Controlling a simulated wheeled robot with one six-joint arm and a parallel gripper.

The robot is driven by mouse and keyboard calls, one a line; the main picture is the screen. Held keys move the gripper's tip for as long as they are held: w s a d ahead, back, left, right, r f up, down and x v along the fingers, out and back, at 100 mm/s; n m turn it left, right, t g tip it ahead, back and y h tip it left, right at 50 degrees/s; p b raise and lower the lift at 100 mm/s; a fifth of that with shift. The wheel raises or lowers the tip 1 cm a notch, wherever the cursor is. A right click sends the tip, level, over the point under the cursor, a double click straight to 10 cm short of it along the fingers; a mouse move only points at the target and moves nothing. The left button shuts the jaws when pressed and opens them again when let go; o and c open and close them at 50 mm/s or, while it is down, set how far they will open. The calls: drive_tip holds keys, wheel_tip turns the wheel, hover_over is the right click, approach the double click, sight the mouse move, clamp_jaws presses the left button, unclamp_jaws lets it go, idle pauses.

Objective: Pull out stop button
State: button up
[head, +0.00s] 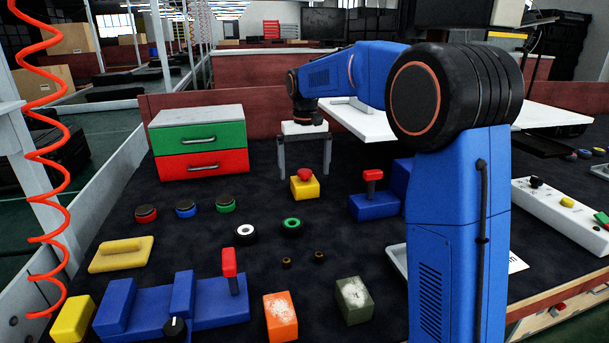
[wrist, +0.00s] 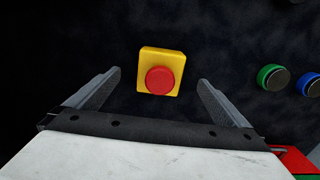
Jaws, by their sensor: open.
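The stop button is a red round cap (head: 305,174) on a yellow box (head: 304,188) that sits on the dark table in the middle of the head view. In the wrist view the red cap (wrist: 160,80) on its yellow box (wrist: 147,56) lies ahead of and between the fingers. My gripper (head: 304,175) is open and empty, fingers pointing down above and behind the box in the head view. Its two fingers (wrist: 159,82) stand apart on either side in the wrist view. No contact with the button is visible. Whether the cap is pressed in cannot be told.
A green and red drawer unit (head: 200,140) stands left of the gripper. A blue block with a red handle (head: 373,205) stands to the right. Round buttons (head: 186,209) and rings (head: 292,224) lie nearer. Bare table surrounds the yellow box.

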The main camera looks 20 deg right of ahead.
sight(305, 171)
drive_tip(key=shift+r, duration=0.1)
drive_tip(key=shift+r, duration=3.45)
